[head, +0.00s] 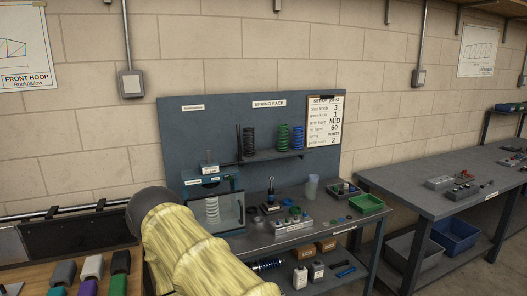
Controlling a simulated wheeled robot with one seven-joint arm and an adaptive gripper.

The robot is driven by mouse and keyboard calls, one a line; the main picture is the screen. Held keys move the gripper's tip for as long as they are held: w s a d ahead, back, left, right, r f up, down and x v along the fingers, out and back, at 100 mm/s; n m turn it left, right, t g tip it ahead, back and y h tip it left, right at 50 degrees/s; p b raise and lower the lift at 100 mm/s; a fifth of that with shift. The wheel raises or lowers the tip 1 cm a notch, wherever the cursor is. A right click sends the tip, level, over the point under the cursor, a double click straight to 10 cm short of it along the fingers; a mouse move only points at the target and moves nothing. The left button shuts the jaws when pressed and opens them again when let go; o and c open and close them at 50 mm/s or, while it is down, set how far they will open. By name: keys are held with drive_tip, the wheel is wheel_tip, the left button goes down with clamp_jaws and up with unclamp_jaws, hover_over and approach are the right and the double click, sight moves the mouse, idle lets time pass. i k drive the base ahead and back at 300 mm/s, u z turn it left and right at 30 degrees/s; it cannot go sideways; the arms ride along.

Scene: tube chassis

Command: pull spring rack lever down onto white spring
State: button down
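A white coil spring (212,210) stands upright inside a teal-framed fixture (238,183) at the left end of the workbench. A teal crossbar with a pale label lies just above the spring; I cannot tell whether they touch. A thin dark upright rod (238,140) rises behind the fixture, beside the shelf; I cannot tell whether it is the lever. The spring rack shelf (272,155) carries black, green and blue springs. My arm, in a yellow sleeve, fills the lower left and covers the space in front of the fixture. My gripper is not visible.
The bench (340,232) holds small parts, a clear cup (311,186) and a green tray (366,204). A setup board (324,120) hangs on the back panel. A second bench (410,165) stands right, with bins beneath. Coloured blocks (92,267) sit at lower left.

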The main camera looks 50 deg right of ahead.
sight(242, 163)
drive_tip(key=u, duration=0.05)
drive_tip(key=k, duration=0.15)
drive_tip(key=z, duration=1.35)
drive_tip(key=i, duration=1)
drive_tip(key=k, duration=0.65)
drive_tip(key=u, duration=0.3)
drive_tip(key=i, duration=1.2)
drive_tip(key=z, duration=0.4)
